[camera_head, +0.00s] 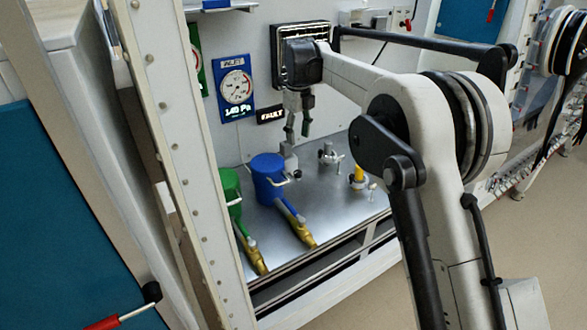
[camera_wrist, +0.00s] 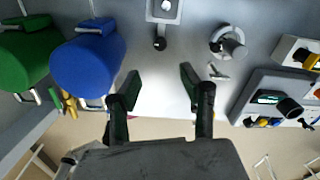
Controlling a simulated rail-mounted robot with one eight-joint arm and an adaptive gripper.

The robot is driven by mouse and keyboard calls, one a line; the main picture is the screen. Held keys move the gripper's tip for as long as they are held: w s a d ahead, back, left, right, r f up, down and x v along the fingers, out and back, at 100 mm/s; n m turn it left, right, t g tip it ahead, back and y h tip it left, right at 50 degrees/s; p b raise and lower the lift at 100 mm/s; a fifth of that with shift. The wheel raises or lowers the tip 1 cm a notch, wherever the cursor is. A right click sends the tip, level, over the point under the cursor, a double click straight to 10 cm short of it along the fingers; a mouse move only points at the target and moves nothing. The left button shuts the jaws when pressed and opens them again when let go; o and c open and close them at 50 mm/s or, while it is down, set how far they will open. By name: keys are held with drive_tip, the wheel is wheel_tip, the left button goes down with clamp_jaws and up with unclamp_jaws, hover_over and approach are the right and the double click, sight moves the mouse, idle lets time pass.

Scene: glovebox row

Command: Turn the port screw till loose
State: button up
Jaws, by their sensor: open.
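My gripper (camera_head: 298,130) points down over the metal shelf, open and empty; its two dark fingers (camera_wrist: 160,82) are spread apart in the wrist view. A round metal fitting (camera_wrist: 228,42) with a small wing-shaped piece (camera_wrist: 217,71) at its lower edge is ahead and right of the fingers; it looks like the port with its screw. The same fitting (camera_head: 331,155) stands on the shelf, right of my gripper in the head view. The fingers are apart from it. A pale block (camera_wrist: 164,10) with a dark round knob (camera_wrist: 160,44) is straight ahead of the fingers.
A blue canister (camera_head: 268,178) and a green canister (camera_head: 229,192) stand on the left, with brass pieces (camera_head: 303,232) in front. A yellow-based fitting (camera_head: 359,177) is on the right. The inlet gauge (camera_head: 236,88) and lit fault sign (camera_head: 270,115) are on the back wall.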

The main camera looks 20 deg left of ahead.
sight(298, 171)
wheel_tip(298, 171, down, 14)
drive_tip(key=shift+r, duration=0.15)
idle(0.4)
clamp_jaws()
